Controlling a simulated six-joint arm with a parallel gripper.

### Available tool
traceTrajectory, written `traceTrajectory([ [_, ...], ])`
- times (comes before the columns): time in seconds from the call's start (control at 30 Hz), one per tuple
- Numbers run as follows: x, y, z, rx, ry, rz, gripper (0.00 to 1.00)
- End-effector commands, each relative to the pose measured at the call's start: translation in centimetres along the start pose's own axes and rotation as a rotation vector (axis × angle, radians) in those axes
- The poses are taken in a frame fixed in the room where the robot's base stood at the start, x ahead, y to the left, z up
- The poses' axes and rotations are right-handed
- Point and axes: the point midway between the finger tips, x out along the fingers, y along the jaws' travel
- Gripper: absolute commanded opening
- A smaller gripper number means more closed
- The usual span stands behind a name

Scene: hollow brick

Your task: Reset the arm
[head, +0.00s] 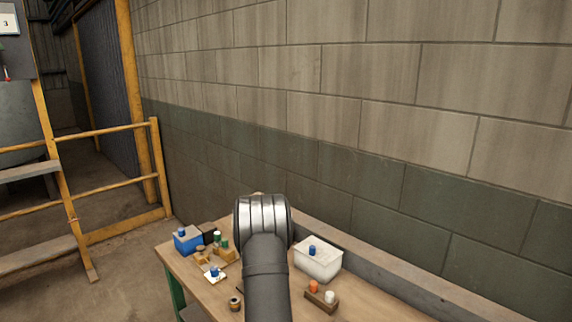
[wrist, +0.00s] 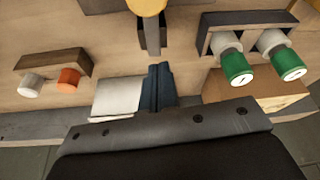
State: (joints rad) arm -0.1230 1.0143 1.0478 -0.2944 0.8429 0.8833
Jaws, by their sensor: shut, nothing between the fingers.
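My gripper (wrist: 160,66) shows in the wrist view as two dark blue-grey fingers side by side, shut and with nothing between them. The fingertips are over the wooden workbench (wrist: 112,58), and I cannot tell how high above it they are. A white flat-sided thing (wrist: 118,97) appears beside the fingers, on their left. In the head view my own arm rises over the bench and hides the gripper.
In the head view, a white tub (head: 318,264) and a wooden block with orange (head: 314,286) and white (head: 330,297) pieces are right of my arm. A blue box (head: 187,240) and green-topped pieces (head: 224,244) are left. A block wall (head: 400,190) stands behind.

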Motion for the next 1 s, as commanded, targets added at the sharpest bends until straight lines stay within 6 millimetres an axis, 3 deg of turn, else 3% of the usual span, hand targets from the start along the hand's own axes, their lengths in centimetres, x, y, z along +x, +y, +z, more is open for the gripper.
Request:
traceTrajectory([
  [0.4,0.1,0.1,-1.0,0.0,0.002,-0.001,0.0],
  [0.67,-0.3,-0.2,0.1,-0.001,0.001,-0.002,0.0],
  [1.0,-6.2,-1.2,1.2,0.0,0.005,-0.005,0.0],
])
